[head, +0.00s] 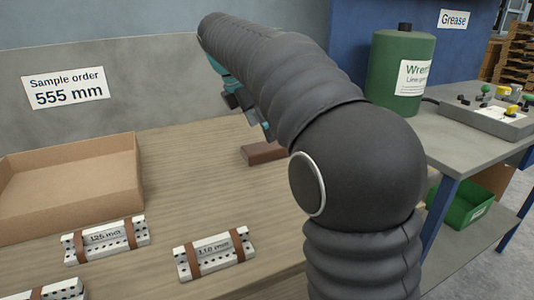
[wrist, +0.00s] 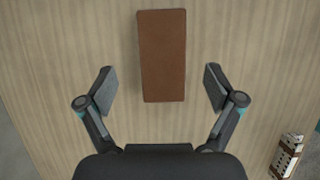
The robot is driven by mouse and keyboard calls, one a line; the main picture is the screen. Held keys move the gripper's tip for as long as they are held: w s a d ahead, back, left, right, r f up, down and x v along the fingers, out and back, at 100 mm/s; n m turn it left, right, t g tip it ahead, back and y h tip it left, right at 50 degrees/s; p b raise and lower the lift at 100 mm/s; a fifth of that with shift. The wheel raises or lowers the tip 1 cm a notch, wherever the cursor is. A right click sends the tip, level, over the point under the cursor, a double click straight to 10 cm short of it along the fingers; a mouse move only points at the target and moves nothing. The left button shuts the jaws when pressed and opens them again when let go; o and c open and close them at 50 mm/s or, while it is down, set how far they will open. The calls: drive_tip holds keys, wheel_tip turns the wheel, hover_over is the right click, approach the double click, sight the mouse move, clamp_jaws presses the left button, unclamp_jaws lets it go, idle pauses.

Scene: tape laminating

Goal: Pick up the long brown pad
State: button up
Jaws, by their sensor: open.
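The long brown pad (wrist: 162,56) lies flat on the wooden table in the wrist view, upright in the picture at top centre. In the head view only part of the brown pad (head: 262,153) shows beside my arm, which hides the rest. My gripper (wrist: 159,90) is open and empty in the wrist view. Its two fingers stand apart, one left and one right of the pad's near end, with gaps on both sides. In the head view my gripper (head: 246,105) hangs above the table near the pad, partly hidden by my arm.
A cardboard tray (head: 70,180) stands on the left of the table (head: 190,160). White perforated blocks with brown bands lie in front, labelled 125 mm (head: 106,240) and 110 mm (head: 215,254). A green canister (head: 390,85) stands on a side bench. The table around the pad is clear.

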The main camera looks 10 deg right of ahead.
sight(269, 145)
drive_tip(key=x, duration=0.4)
drive_tip(key=shift+s+d+f+b, duration=0.1)
drive_tip(key=shift+s+d+b, duration=0.05)
drive_tip(key=shift+b, duration=0.25)
drive_tip(key=shift+f, duration=0.25)
idle(0.4)
drive_tip(key=c, duration=1.2)
drive_tip(key=shift+c, duration=0.2)
drive_tip(key=shift+r, duration=0.15)
drive_tip(key=r, duration=0.3)
drive_tip(key=r+p, duration=0.1)
drive_tip(key=r, duration=0.1)
drive_tip(key=shift+s+d, duration=0.2)
drive_tip(key=shift+s, duration=0.1)
drive_tip(key=s+d+r, duration=0.6)
drive_tip(key=s, duration=0.3)
drive_tip(key=shift+s+r, duration=0.1)
drive_tip(key=shift+r, duration=0.05)
